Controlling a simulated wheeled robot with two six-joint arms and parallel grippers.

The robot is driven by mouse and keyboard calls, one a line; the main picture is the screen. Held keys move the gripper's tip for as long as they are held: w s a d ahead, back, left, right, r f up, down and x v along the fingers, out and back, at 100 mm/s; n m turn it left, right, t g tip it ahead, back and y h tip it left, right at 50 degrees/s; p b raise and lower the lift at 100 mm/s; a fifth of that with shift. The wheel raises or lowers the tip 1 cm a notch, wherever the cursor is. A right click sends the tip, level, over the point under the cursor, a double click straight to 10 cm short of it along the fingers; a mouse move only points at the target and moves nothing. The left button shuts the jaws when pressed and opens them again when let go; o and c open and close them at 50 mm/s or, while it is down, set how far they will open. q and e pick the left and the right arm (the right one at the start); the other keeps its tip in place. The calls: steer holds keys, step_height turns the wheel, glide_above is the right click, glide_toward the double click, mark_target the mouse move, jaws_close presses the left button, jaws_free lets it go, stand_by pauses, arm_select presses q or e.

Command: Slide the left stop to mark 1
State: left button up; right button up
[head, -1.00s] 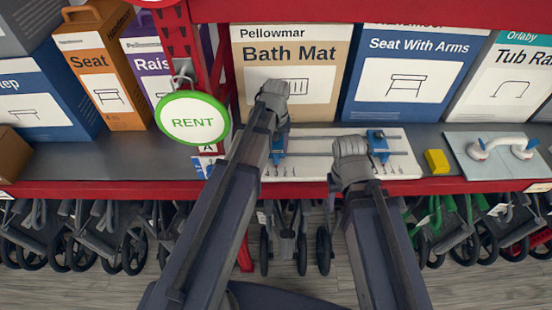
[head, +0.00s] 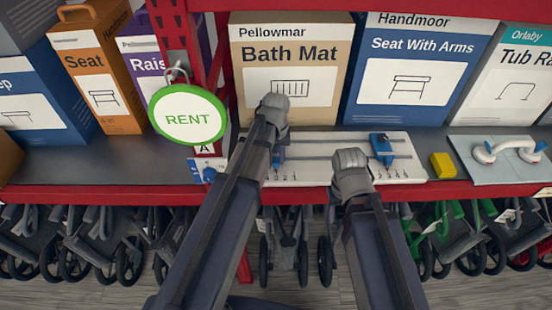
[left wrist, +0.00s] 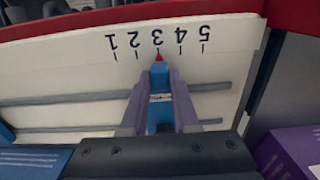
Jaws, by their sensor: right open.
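The white board (head: 405,169) with two grey rails and a row of number marks lies on the shelf. The left stop is blue with a red pointer. In the left wrist view the left stop (left wrist: 159,83) has its pointer at mark 3. My left gripper (left wrist: 160,98) has its two purple fingers on either side of this stop, seemingly closed against it. In the head view my left gripper (head: 276,135) hides most of that stop. The blue right stop (head: 381,149) sits further right on the rails. My right gripper (head: 349,165) is open in front of the board, fingers mostly hidden.
A yellow block (head: 442,165) and a pad with a white handle (head: 508,150) lie right of the board. Boxes, including the Bath Mat box (head: 290,55), stand behind. A round RENT sign (head: 188,119) hangs at left. The red shelf edge (head: 120,195) runs in front.

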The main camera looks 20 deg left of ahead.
arm_select(q)
jaws_close()
stand_by(0.9)
